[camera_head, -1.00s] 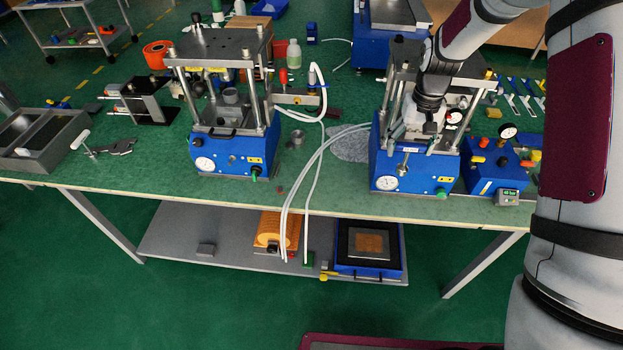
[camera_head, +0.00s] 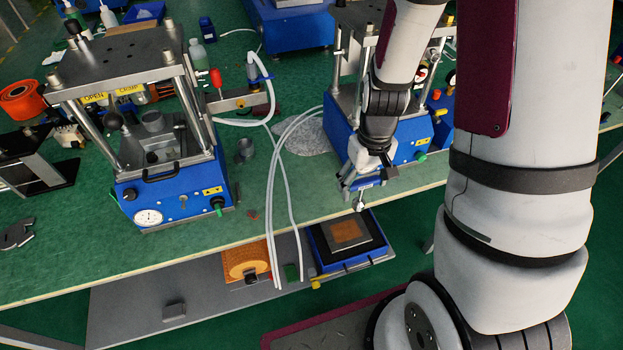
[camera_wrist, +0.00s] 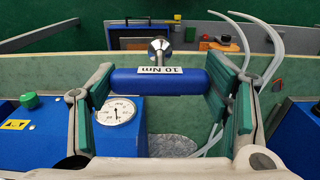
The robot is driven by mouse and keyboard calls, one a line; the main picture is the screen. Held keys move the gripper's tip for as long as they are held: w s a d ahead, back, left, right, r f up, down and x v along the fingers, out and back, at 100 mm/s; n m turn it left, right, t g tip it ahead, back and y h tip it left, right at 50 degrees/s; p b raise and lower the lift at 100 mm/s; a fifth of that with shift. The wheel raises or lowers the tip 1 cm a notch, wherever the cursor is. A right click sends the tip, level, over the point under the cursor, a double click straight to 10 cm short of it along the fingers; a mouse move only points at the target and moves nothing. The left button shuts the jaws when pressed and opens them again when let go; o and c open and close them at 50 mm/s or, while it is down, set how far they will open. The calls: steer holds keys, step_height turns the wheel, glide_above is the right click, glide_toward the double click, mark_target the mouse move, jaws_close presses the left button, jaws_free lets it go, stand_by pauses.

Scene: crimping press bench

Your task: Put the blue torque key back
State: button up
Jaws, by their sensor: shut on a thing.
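The torque key is a blue cylinder handle (camera_wrist: 160,80) with a white label reading 10 Nm, upside down in the wrist view, and a silver shaft with a round end. My gripper (camera_wrist: 160,88) is shut on the handle, a green-padded finger at each end. In the head view my gripper (camera_head: 362,184) holds the key (camera_head: 368,183) in front of the right blue press (camera_head: 340,127), near the bench's front edge, with the shaft pointing down. The key looks clear of the bench. My arm hides part of the right press.
A second blue press (camera_head: 178,197) with a gauge stands at the left. White hoses (camera_head: 273,190) hang over the front edge between the presses. A grey mat (camera_head: 305,136) lies between them.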

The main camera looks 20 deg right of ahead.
steer(key=w+a+f, duration=0.2)
steer(key=w+a, duration=0.1)
steer(key=w, duration=0.4)
steer(key=w+a+f+p, duration=0.1)
steer(key=w+a+f, duration=0.2)
steer(key=w, duration=0.3)
steer(key=shift+w+a, duration=0.4)
steer(key=shift+a, duration=0.1)
steer(key=shift+f, duration=0.15)
steer(key=o, duration=1.2)
